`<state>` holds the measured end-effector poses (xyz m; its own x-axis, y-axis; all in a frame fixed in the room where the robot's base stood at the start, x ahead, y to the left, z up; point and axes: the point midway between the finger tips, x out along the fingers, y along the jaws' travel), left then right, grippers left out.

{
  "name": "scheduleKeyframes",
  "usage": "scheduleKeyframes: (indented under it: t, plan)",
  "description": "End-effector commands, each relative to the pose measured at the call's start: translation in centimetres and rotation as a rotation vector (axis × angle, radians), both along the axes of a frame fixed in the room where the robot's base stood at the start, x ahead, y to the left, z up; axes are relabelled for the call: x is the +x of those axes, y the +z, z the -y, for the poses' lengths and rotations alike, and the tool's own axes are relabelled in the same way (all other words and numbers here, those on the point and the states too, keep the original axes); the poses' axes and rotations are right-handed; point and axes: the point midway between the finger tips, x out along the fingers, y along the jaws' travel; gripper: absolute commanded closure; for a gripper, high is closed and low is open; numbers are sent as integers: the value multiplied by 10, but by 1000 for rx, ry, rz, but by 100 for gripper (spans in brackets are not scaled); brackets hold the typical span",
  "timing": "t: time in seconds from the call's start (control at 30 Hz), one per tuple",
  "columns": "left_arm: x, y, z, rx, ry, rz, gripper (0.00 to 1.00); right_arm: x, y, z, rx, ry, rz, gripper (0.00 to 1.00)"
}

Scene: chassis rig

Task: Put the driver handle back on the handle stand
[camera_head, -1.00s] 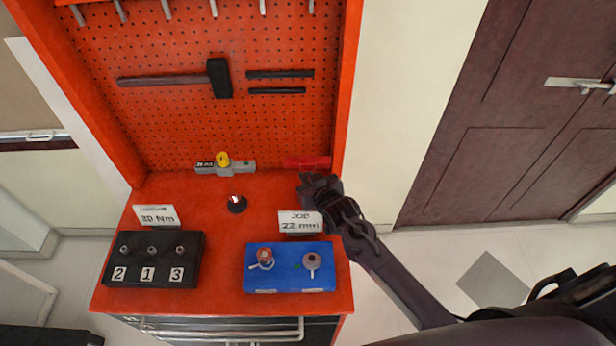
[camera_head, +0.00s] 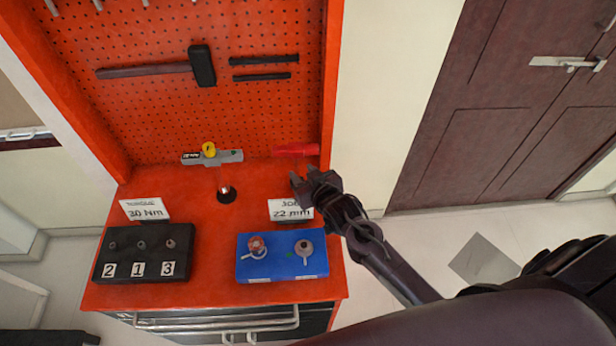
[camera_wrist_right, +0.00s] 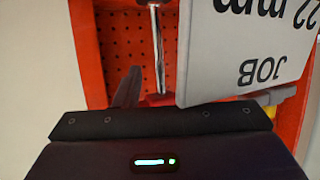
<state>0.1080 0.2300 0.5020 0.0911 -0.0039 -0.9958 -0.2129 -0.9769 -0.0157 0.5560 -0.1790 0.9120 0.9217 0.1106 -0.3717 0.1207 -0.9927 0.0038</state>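The driver handle looks to be the red bar (camera_head: 296,150) at the back right of the red bench, by the pegboard. In the right wrist view a thin silver shaft (camera_wrist_right: 157,50) runs beside a bit of red. My right gripper (camera_head: 304,177) is in front of the red bar, apart from it, with its fingers spread and nothing seen between them. A round black base (camera_head: 227,195) with a pale thin upright stands mid-bench; I cannot tell for sure whether it is the handle stand. My left gripper is out of view.
The 22 mm job sign (camera_head: 291,210) stands close below my right gripper. A blue tray (camera_head: 270,268) with two fittings and a black numbered block (camera_head: 185,240) lie in front. A grey tool with a yellow knob (camera_head: 209,149) is at the back. Bench between the signs is mostly clear.

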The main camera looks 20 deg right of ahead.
Motion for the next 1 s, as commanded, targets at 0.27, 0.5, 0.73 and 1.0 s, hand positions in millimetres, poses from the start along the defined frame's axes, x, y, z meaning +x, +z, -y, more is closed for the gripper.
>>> scheduleKeyframes:
  t: [0.27,0.5,0.73,1.0]
  plan:
    - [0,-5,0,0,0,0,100,-24,11,4,0,-3,4,63]
    - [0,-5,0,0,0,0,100,-24,13,4,1,-4,6,63]
    - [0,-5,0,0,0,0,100,-24,13,4,2,-4,7,63]
    - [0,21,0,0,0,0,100,-24,40,4,2,-3,9,63]
